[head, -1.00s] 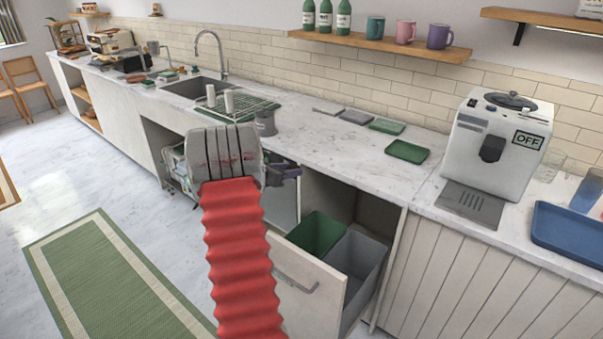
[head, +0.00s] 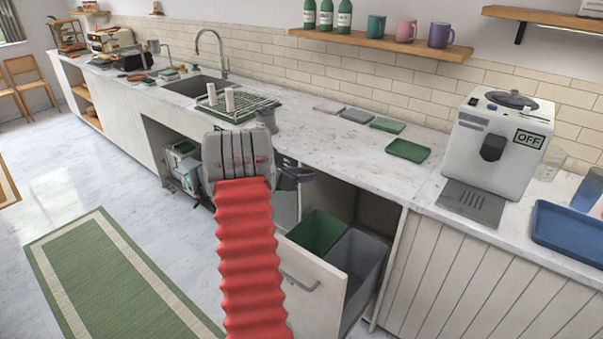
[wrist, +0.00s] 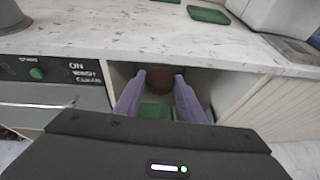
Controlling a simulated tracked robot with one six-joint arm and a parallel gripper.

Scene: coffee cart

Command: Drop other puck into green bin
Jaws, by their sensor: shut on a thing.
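My gripper (wrist: 160,84) has purple fingers and is shut on a dark brown puck (wrist: 172,80), which shows between the fingertips in the wrist view. In the head view my gripper (head: 300,175) is left of and higher than the open bin drawer, and the puck cannot be made out there. The green bin (head: 319,231) sits in the pulled-out drawer, its inside partly in shadow. In the wrist view a green part of the bin (wrist: 155,111) shows between the fingers, below the puck.
A grey bin (head: 359,259) stands right beside the green one. The drawer front (head: 314,284) sticks out from under the marble counter (head: 340,150). A grey cup (head: 266,118) and a dish rack (head: 236,105) stand on the counter behind my arm. A green tray (head: 407,150) lies farther right.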

